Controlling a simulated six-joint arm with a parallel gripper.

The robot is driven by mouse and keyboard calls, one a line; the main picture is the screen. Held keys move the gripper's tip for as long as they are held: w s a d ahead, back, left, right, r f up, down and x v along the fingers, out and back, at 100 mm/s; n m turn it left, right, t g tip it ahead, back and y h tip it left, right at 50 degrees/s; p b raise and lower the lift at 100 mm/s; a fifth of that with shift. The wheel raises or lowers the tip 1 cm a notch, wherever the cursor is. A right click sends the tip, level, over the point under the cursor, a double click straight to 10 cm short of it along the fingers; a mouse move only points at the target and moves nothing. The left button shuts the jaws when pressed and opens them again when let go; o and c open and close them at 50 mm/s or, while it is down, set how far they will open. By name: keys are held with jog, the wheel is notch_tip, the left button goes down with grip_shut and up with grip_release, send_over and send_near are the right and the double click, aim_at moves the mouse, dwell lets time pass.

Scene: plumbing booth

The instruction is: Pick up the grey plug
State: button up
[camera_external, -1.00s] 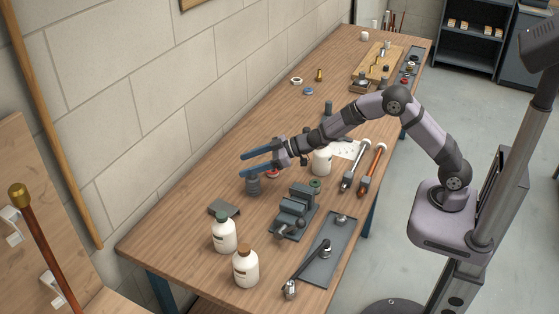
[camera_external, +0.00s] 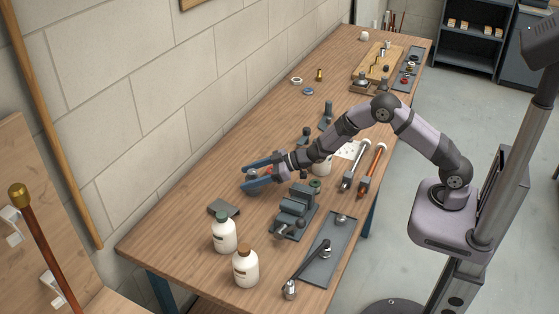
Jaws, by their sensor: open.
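The grey plug, a short dark grey cylinder (camera_external: 253,175), appears on the wooden bench between my gripper's fingers, which hide much of it. My gripper (camera_external: 246,177) is open, with two long blue fingers low over the bench, one on the far side and one on the near side of the plug. I cannot tell whether either finger touches it. A small reddish piece shows close to the gripper's palm, mostly hidden.
A grey vise (camera_external: 296,211) stands close to the right. A grey tray (camera_external: 322,262) lies front right. Bench near the wall is clear.

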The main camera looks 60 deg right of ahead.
aim_at(243, 192)
jog(key=f, duration=0.1)
jog(key=w+f, duration=0.1)
jog(key=f+p, duration=0.1)
jog(key=shift+w+a+f, duration=0.15)
jog(key=shift+a, duration=0.2)
jog(key=shift+w+a+f, duration=0.3)
jog(key=shift+w, duration=0.3)
jog(key=c, duration=1.5)
jog(key=shift+r, duration=0.15)
